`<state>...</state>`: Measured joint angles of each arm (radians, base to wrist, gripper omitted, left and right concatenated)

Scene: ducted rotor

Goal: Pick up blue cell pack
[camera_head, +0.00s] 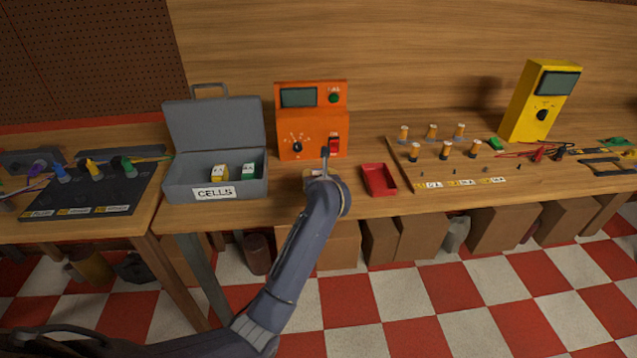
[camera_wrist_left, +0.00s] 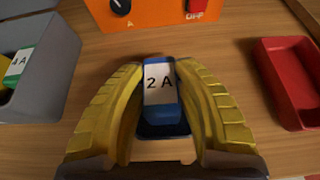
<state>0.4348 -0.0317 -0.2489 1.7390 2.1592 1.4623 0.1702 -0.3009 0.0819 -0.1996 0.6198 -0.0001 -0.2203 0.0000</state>
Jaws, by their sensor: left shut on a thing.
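The blue cell pack (camera_wrist_left: 160,112) has a white label reading "2 A" and shows in the left wrist view between the yellow fingers of my left gripper (camera_wrist_left: 160,78). The gripper is shut on it. In the head view my left gripper (camera_head: 325,165) is in front of the orange meter box, and the pack is mostly hidden there by my arm. I cannot tell whether the pack touches the table. My right gripper is not in view.
The open grey CELLS box (camera_head: 178,190) holds a yellow pack (camera_head: 219,172) and a green pack (camera_head: 248,171). The orange meter box (camera_head: 290,122) stands behind my gripper. A red tray (camera_head: 379,180) is to the right, then a wooden board (camera_head: 520,165) with several posts.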

